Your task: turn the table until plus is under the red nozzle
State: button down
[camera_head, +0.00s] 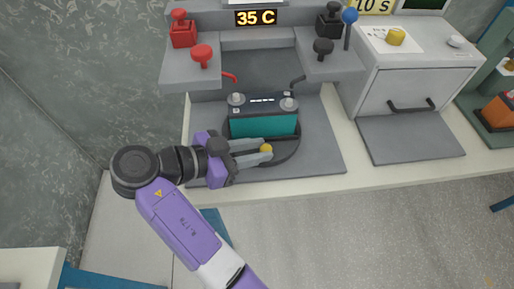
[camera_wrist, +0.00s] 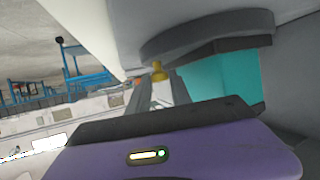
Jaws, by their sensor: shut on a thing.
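A teal battery (camera_head: 263,122) with a dark top stands upright on a round dark turntable (camera_head: 290,152). Its two grey terminals are on top; I cannot read their plus or minus marks. A red nozzle (camera_head: 202,54) is above left of the battery and a black nozzle (camera_head: 323,47) above right. A small yellow knob (camera_head: 266,149) sits at the turntable's front edge. My gripper (camera_head: 262,152) is shut on the yellow knob, reaching in from the left. In the wrist view, the yellow knob (camera_wrist: 158,72) shows at the fingertips, beside the teal battery (camera_wrist: 208,80).
A display (camera_head: 256,18) reading 35 C is above the battery. A blue-topped lever (camera_head: 349,16) stands at the station's right. A grey cabinet (camera_head: 415,75) with a black handle and yellow knob is farther right. The grey plate right of the turntable is clear.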

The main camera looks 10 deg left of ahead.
jog(key=shift+f, duration=0.1)
jog(key=c, duration=1.2)
grip_release()
jog(key=shift+a, duration=0.1)
jog(key=shift+s+a+r, duration=0.3)
jog(key=shift+a, duration=0.1)
jog(key=shift+p+v, duration=0.6)
jog(key=shift+v, duration=2.7)
jog(key=shift+f, duration=0.1)
